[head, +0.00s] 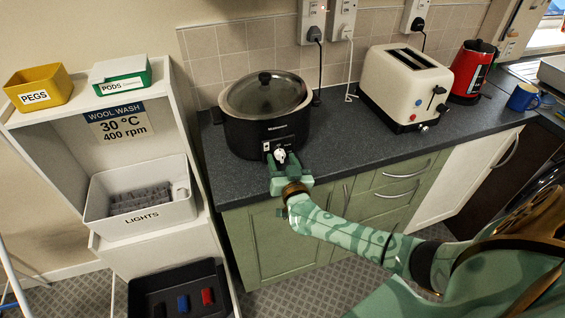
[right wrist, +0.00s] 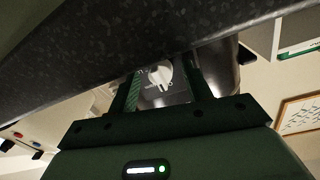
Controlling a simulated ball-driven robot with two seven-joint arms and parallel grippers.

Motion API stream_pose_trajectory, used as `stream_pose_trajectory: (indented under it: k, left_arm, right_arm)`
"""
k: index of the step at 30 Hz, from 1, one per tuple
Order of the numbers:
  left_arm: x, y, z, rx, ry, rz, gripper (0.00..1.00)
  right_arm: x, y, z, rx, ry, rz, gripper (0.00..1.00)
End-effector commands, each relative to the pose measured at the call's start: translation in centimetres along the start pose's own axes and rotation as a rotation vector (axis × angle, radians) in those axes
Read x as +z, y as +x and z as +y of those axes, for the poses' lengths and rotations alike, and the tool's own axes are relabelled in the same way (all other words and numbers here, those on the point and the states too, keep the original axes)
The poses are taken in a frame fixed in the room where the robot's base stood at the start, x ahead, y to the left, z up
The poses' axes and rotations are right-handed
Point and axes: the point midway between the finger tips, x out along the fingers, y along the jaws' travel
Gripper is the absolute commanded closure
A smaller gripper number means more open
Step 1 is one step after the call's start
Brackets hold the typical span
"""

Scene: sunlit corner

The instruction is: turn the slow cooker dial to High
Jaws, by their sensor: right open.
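The black slow cooker (head: 266,120) with a glass lid stands on the dark worktop near its left end. Its white dial (head: 280,155) is low on the front panel and also shows in the right wrist view (right wrist: 160,74). My right gripper (head: 281,165) is just in front of the dial. Its jaws are open, and in the right wrist view the dial appears between the two fingers (right wrist: 164,84) with a gap on each side. The panel lettering is too small to read, so I cannot tell the setting. My left gripper is not in view.
A cream toaster (head: 405,88), a red kettle (head: 472,72) and a blue mug (head: 523,97) stand further right on the worktop (head: 345,130). Plugs and cables hang behind the cooker. A white shelf unit with a LIGHTS bin (head: 140,222) stands to the left.

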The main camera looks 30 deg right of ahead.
Motion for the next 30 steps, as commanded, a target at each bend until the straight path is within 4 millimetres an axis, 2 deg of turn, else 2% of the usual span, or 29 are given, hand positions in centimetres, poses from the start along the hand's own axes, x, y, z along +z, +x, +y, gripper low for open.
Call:
stream_pose_trajectory:
  k: [3,8,20,30]
  left_arm:
    - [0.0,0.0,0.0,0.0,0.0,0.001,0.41]
    - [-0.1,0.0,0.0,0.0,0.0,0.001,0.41]
    - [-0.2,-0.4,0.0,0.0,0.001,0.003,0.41]
    - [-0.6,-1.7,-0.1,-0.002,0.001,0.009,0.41]
  right_arm:
    - [0.0,0.0,0.0,0.0,0.0,0.0,0.51]
    - [0.0,0.0,0.0,0.0,0.0,0.0,0.95]
    - [-0.1,-0.1,0.0,0.001,0.05,-0.004,0.95]
    - [-0.2,-0.1,-0.1,0.005,0.287,-0.019,0.95]
